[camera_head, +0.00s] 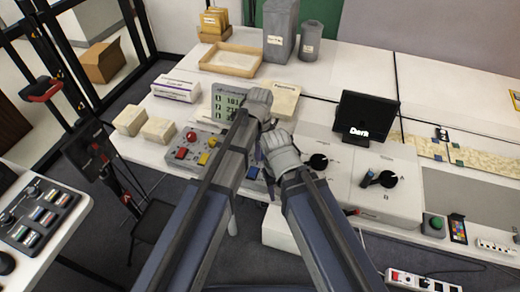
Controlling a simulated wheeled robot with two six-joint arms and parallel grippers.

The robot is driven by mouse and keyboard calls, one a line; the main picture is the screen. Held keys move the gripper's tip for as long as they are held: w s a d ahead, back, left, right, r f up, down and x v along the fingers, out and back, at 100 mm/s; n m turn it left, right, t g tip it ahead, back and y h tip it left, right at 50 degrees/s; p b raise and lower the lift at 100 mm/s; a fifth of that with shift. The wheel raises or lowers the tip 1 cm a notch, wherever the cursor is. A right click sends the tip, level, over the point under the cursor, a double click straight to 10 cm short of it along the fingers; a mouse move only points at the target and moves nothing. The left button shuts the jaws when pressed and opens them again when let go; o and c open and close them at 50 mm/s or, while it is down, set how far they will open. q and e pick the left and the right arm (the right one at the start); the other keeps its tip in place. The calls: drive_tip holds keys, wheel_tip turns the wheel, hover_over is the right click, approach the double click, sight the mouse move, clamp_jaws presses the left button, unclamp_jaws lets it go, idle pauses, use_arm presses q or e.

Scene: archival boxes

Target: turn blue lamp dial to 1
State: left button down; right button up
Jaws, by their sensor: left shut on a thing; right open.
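A white box (346,204) on the bench at right of centre has two round black dials on top. The right dial (387,179) has a blue part at its left side; the left dial (318,161) is plain black. I cannot read a setting on either. My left gripper (258,101) is shut beside the green-grey display and a cream box; what it grips is hidden. My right gripper (280,150) is open, left of the black dials and apart from them. My arms hide part of the control panel (183,140).
A black screen (366,117) reading "Dark" stands behind the dials. The display (226,102) and cream box (287,98) are near my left gripper. A green button (436,222) and colour chart (457,228) are at right. The bench around the tray (231,60) is partly clear.

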use_arm(q)
drive_tip(key=shift+n, duration=0.3)
drive_tip(key=n, duration=0.4)
drive_tip(key=shift+n, duration=0.4)
drive_tip(key=n, duration=1.2)
drive_tip(key=shift+n, duration=0.3)
drive_tip(key=n, duration=0.5)
drive_tip(key=shift+n, duration=0.4)
drive_tip(key=shift+c, duration=2)
unclamp_jaws()
